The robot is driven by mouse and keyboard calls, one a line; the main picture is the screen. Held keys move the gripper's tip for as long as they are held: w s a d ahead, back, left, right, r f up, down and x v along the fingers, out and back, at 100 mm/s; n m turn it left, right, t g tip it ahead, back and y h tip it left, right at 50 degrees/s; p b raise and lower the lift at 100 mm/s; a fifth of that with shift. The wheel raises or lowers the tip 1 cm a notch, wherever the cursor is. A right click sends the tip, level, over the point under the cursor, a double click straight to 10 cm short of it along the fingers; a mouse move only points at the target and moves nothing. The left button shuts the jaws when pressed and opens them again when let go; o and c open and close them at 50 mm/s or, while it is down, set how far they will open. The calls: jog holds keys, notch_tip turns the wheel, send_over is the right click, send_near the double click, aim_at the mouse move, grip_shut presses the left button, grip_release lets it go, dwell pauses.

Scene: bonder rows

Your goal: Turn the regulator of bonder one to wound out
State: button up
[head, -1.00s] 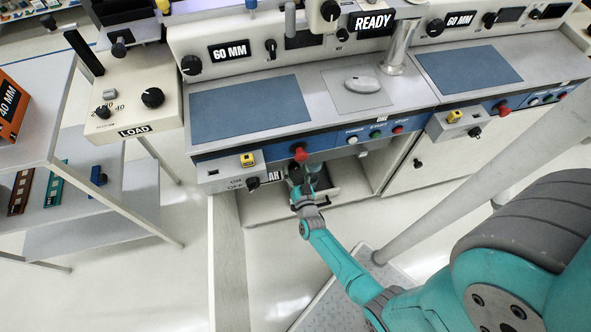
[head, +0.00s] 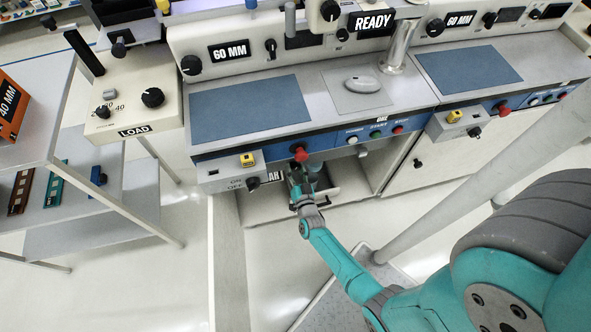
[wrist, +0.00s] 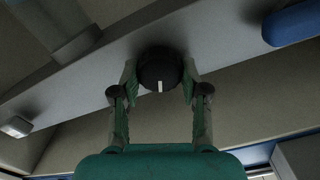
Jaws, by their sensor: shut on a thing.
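In the wrist view a round black knob (wrist: 160,68) with a short white mark sits on a pale grey rail. I take it to be the regulator of bonder one. The white mark points down in that picture. My gripper (wrist: 160,82) is shut on the knob, with one finger on each side. In the head view my gripper (head: 302,180) is below the front edge of bonder one (head: 240,125), under a red knob (head: 300,155). The black knob cannot be made out there, hidden around my gripper. Any scale or marking for wound out does not show.
A switch box marked ON and OFF (head: 230,180) hangs left of my gripper. A slanted pale post (head: 470,170) stands to the right. A LOAD unit (head: 130,100) and a shelf rack (head: 100,200) stand to the left. An open bay lies under the bench.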

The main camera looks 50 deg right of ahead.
jog(key=m, duration=0.6)
jog(key=shift+d+f+m, duration=0.1)
jog(key=shift+m, duration=0.3)
jog(key=m, duration=0.6)
jog(key=shift+s+f+m, duration=0.1)
jog(key=shift+m, duration=0.2)
jog(key=o, duration=1.1)
jog(key=shift+o, duration=0.2)
jog(key=v, duration=1.2)
